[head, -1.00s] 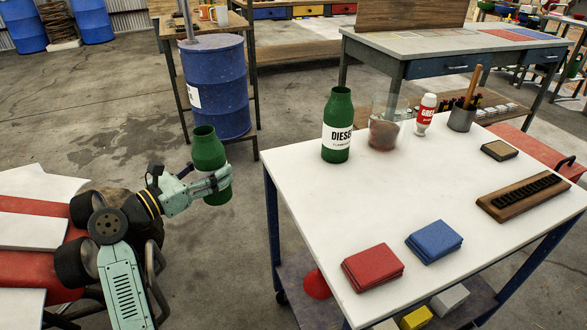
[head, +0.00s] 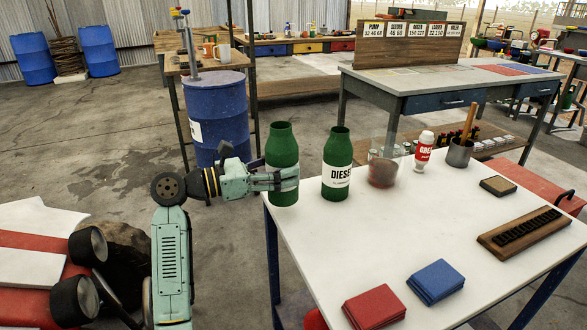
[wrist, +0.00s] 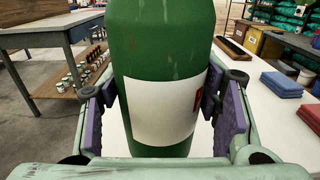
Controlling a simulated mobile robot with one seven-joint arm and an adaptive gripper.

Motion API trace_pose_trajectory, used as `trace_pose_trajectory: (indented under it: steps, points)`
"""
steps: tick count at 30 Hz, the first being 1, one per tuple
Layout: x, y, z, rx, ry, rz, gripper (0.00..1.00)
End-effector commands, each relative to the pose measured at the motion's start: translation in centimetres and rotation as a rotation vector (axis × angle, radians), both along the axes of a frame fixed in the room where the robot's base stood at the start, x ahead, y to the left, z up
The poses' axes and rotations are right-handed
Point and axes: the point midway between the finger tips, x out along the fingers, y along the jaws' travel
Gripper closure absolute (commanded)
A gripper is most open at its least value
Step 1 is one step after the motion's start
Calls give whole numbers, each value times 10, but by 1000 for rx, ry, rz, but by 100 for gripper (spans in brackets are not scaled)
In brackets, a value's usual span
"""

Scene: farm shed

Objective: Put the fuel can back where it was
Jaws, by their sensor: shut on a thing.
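Right of the DIESEL can stand a clear tumbler (head: 383,165), a white-and-red grease bottle (head: 423,152) and a grey pot (head: 459,153). Red cloths (head: 374,307), blue cloths (head: 436,281) and a wooden block (head: 522,233) lie nearer. The table's middle is bare. A blue drum (head: 216,115) stands behind.

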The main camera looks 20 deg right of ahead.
Motion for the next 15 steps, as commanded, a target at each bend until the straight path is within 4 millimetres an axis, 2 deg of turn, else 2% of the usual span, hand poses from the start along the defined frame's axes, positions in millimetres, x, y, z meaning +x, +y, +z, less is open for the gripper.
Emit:
trace_pose_trajectory:
  steps: [1,4,14,15]
  points:
    - [6,-9,3,-1,1,-3,82]
    - [15,-21,0,-1,0,-1,82]
    - [28,-41,-2,-1,-1,-2,82]
    - [28,-39,-8,-2,3,1,82]
